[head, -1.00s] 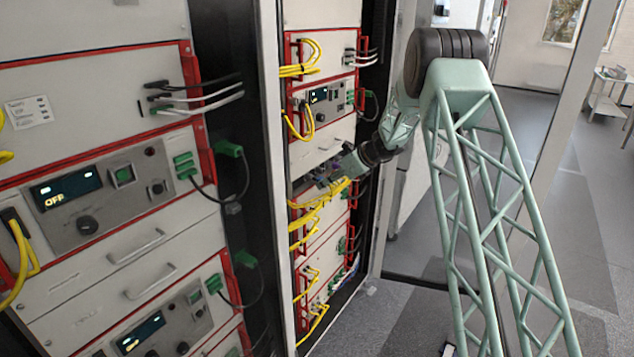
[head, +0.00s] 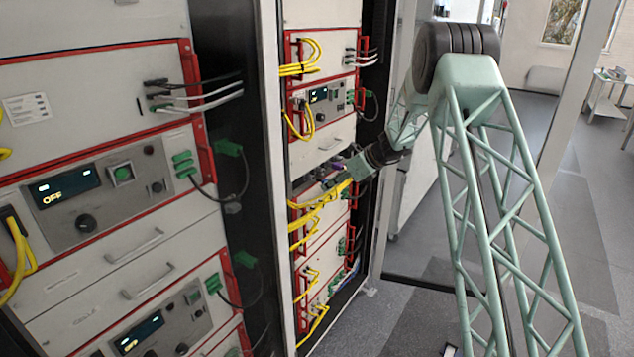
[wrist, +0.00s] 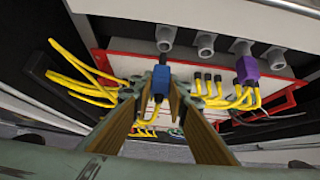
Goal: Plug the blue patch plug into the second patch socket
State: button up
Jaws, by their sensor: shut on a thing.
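The blue patch plug (wrist: 160,80) is held between the fingers of my gripper (wrist: 160,91) in the wrist view. Its nose points at the leftmost visible patch socket (wrist: 165,34), close to its mouth; I cannot tell whether they touch. Another socket (wrist: 205,42) is right of it, followed by one with a purple plug (wrist: 247,70) at its mouth, and a further socket (wrist: 275,57) at the far right. No socket numbering is readable. In the head view my gripper (head: 338,180) is at the rack, where the blue plug is too small to make out.
Yellow cables (wrist: 85,80) bunch left of my gripper, and more (wrist: 230,100) hang to its right. A red-framed panel (wrist: 120,62) lies behind the plug. In the head view, the rack's side frame (head: 272,180) stands left of the work area. The floor to the right is open.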

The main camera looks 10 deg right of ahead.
jog(key=shift+s+d+b, duration=0.3)
jog(key=shift+s+d, duration=0.35)
jog(key=shift+d, duration=0.05)
jog(key=shift+w+d, duration=0.1)
dwell(0.7)
jog(key=w+d+p, duration=0.2)
jog(key=d+p, duration=0.3)
jog(key=d, duration=0.2)
jog(key=shift+w+d+p, duration=0.2)
jog(key=shift+w+p, duration=0.1)
jog(key=shift+w, duration=0.1)
jog(key=shift+w+a, duration=0.15)
jog(key=shift+w, duration=0.05)
dwell(0.4)
jog(key=shift+w+a+p, duration=0.9)
jog(key=shift+w+a, duration=0.95)
jog(key=shift+a, duration=0.1)
jog(key=shift+w+a, duration=0.3)
jog(key=shift+a, duration=0.05)
dwell(2.5)
